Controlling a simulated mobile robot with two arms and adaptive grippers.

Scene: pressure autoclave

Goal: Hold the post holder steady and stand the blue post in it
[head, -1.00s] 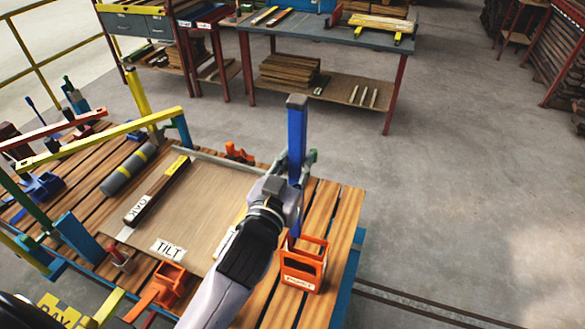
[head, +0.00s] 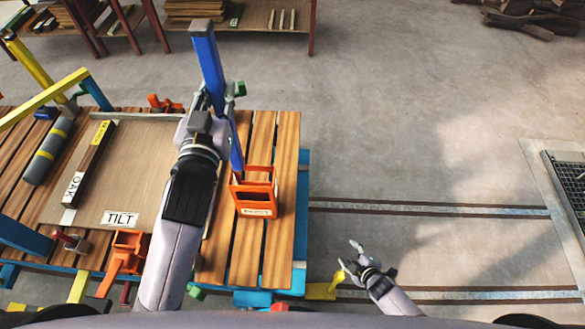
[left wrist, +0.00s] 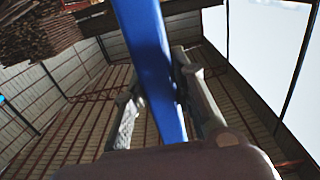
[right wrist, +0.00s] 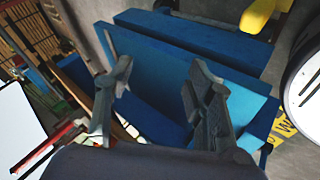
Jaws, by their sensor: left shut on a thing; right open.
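The blue post (head: 209,62) is gripped by my left gripper (head: 217,100) and leans, its top tilted to the left. Its lower part passes behind the gripper, down to the orange post holder (head: 255,196). The post's lower end is at the holder's back left; I cannot tell whether it is inside. In the left wrist view the post (left wrist: 150,60) runs between the fingers. The holder stands on the slatted table with a label on its front. My right gripper (head: 347,259) is open and empty, off the table's right side; its fingers also show in the right wrist view (right wrist: 155,105).
The slatted wooden table (head: 285,165) also bears a board labelled TILT (head: 121,218), a dark OAK bar (head: 88,165) and an orange clamp-like piece (head: 128,248). A yellow piece (head: 322,291) juts out near my right gripper. Floor to the right is open.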

